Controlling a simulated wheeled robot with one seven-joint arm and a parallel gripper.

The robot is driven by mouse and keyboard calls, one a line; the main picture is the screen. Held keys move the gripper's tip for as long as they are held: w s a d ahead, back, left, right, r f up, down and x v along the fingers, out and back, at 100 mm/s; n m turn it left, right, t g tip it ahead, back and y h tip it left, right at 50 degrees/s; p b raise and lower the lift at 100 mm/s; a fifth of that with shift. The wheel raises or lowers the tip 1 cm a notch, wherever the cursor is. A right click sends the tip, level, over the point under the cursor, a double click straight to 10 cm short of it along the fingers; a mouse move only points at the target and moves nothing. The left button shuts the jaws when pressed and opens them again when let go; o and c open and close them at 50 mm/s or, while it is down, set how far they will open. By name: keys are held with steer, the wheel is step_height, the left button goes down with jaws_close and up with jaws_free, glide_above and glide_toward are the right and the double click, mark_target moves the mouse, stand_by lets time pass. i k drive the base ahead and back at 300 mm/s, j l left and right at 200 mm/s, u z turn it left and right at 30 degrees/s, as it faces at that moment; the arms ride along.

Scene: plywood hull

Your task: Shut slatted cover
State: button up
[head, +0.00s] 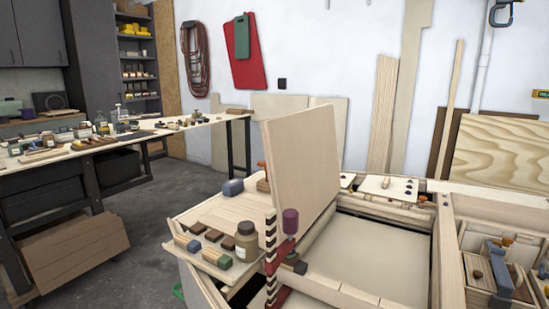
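A light wood panel (300,165) stands raised and slightly tilted at the left side of an open box-like compartment (375,256) in the plywood hull. It looks like the cover in an open position, though I cannot make out slats on it. The compartment's pale floor is bare. A purple-topped item (290,222) stands at the front corner beside the panel's lower edge, next to a striped red and wood edge. My gripper is not in view.
A wooden shelf left of the panel holds a brown jar (246,242) and several small blocks. A right-hand compartment holds a blue-grey tool (497,262). A workbench (70,150) with small items stands at the far left.

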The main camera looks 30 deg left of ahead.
mark_target(300, 146)
steer(key=i+j, duration=0.1)
steer(key=j, duration=3.2)
steer(key=i, duration=0.05)
